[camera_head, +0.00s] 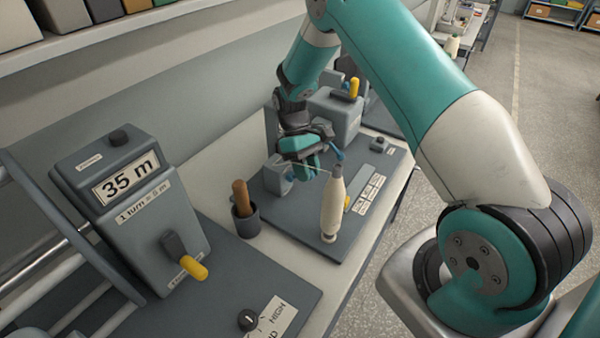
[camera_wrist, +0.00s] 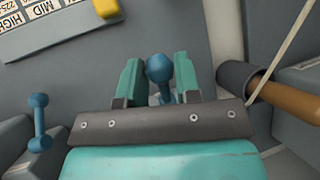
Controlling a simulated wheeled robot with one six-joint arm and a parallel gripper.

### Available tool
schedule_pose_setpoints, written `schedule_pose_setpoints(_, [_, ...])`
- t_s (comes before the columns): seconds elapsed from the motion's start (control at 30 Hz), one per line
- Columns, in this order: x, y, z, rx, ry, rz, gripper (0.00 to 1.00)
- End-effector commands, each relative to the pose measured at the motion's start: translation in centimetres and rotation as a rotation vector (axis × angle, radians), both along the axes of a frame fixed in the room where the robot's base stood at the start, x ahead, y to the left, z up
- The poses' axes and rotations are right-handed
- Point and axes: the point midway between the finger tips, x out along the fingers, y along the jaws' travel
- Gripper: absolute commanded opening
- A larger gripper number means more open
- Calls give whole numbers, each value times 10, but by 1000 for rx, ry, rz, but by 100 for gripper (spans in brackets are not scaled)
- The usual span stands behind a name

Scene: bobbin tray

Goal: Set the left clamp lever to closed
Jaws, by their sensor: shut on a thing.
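My gripper (camera_head: 308,163) is low over the grey base plate of the clamp fixture. In the wrist view its two teal fingers (camera_wrist: 158,75) stand on either side of the blue ball-ended left clamp lever (camera_wrist: 159,68) and are shut on it. The lever's lower part is hidden by the gripper's front edge, so its angle is hard to tell. A second blue lever (camera_head: 337,153) stands to the right; it also shows at the left of the wrist view (camera_wrist: 39,120), apart from the gripper.
A cream bobbin (camera_head: 332,207) stands upright close by, with a thread running to the fixture. A dark cup (camera_head: 246,222) holds a wooden handle (camera_head: 241,193). A grey machine (camera_head: 150,225) with a yellow-handled lever stands at left. Printed labels (camera_head: 369,190) lie on the plate.

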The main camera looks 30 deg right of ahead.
Motion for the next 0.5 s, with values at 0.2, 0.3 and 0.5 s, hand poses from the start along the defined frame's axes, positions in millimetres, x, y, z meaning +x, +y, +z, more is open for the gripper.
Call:
schedule_pose_setpoints(0.2, [2, -1, 0, -2, -6, -1, 0])
schedule_pose_setpoints(0.3, [2, 0, 0, -2, -6, -1, 0])
schedule_pose_setpoints(0.5, [1, 0, 0, -1, -3, -1, 56])
